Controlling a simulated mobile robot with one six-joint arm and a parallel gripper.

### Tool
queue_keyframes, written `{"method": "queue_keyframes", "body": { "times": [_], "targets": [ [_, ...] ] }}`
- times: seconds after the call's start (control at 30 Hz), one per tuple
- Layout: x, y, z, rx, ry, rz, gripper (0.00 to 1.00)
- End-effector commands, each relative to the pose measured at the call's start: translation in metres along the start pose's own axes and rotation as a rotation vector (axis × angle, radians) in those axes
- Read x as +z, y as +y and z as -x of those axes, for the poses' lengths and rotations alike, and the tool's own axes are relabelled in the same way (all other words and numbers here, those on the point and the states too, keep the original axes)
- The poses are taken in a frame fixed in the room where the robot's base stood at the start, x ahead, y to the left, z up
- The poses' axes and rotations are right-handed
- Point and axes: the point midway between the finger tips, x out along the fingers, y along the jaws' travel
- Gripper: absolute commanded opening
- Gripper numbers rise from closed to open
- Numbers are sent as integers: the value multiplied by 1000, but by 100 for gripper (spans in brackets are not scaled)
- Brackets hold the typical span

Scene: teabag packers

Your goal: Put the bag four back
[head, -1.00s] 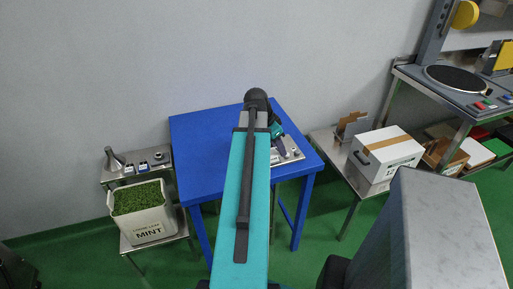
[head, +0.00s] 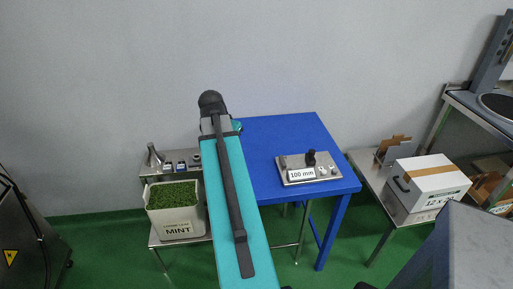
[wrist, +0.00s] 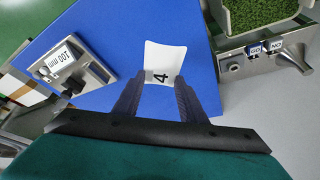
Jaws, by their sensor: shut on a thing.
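Bag four (wrist: 164,58) is a white packet with a black "4" in the wrist view. My gripper (wrist: 158,86) is shut on its lower end, with the dark fingers on either side of it. The bag is over the blue table (wrist: 110,35) in that view; its height above the top cannot be told. In the head view my arm hides the gripper and the bag. The blue table (head: 270,139) stands right of my arm there.
A steel gauge block marked "100 mm" (head: 309,169) sits on the table. At left, a steel shelf holds a funnel and GO and NO tags above a mint bin (head: 176,208). A white carton (head: 430,183) stands on a bench at right.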

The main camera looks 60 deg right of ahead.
Motion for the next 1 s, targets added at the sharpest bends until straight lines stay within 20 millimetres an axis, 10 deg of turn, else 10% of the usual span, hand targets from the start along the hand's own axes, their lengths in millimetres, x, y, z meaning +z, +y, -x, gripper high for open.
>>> {"method": "queue_keyframes", "body": {
  "times": [1.0],
  "targets": [
    [215,-233,147,-343,0,822,14]
  ]
}}
